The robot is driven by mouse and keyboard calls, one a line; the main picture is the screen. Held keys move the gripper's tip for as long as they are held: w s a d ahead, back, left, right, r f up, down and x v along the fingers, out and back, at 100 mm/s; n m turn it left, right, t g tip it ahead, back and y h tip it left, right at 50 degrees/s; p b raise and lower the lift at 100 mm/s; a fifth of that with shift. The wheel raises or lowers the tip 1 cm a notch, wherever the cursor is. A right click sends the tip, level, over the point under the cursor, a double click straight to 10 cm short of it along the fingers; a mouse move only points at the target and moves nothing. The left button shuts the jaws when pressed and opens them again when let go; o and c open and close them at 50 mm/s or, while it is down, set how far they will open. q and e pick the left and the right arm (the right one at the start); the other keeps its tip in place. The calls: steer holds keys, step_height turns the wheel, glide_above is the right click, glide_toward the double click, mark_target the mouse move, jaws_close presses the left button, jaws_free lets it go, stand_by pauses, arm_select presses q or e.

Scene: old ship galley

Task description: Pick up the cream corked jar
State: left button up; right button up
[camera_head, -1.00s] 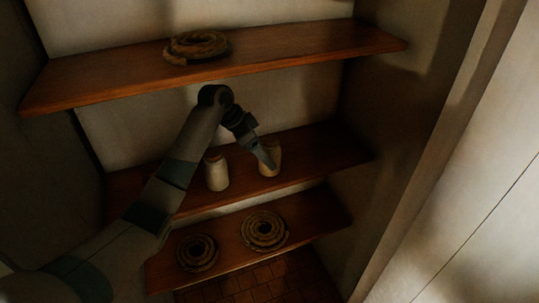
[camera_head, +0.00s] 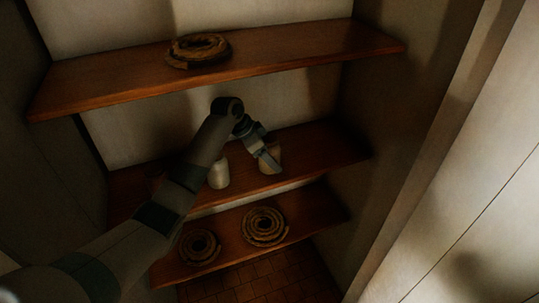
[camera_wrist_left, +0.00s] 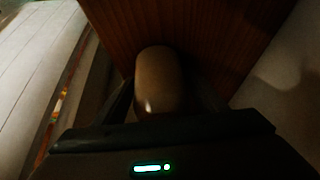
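A tan to cream jar (camera_head: 273,157) stands upright at the right on the middle shelf. My left gripper (camera_head: 268,158) reaches down over it and hides part of it. In the left wrist view the same jar (camera_wrist_left: 158,80) sits between my two fingers (camera_wrist_left: 160,92), one on each side. The fingers look apart around it, with a narrow dark gap at the left; the right side is too dark to judge contact. A paler jar (camera_head: 219,174) stands to the left on the same shelf, partly behind my forearm. My right gripper is not in view.
The middle shelf (camera_head: 320,150) has free room right of the jar. The upper shelf (camera_head: 300,48) holds a rope coil (camera_head: 197,50) and overhangs my wrist. The lower shelf (camera_head: 315,215) holds two more coils (camera_head: 264,227) (camera_head: 199,247). A wall stands at the right.

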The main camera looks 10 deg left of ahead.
mark_target(269, 139)
arm_select(q)
steer(key=shift+w+r, duration=0.1)
steer(key=c, duration=1.1)
steer(key=shift+c, duration=0.2)
steer(key=shift+s+d+r+b, duration=0.1)
steer(key=shift+s+r+b, duration=0.1)
steer(key=shift+b, duration=0.75)
step_height(269, 139, up, 6)
steer(key=b, duration=0.3)
steer(key=shift+s+d+r+b, duration=0.1)
steer(key=shift+s+r+b, duration=0.05)
steer(key=shift+b, duration=0.25)
steer(key=s+d+b, duration=0.6)
steer(key=s+d, duration=0.4)
steer(key=s, duration=0.6)
steer(key=shift+d, duration=0.4)
steer(key=shift+r, duration=0.1)
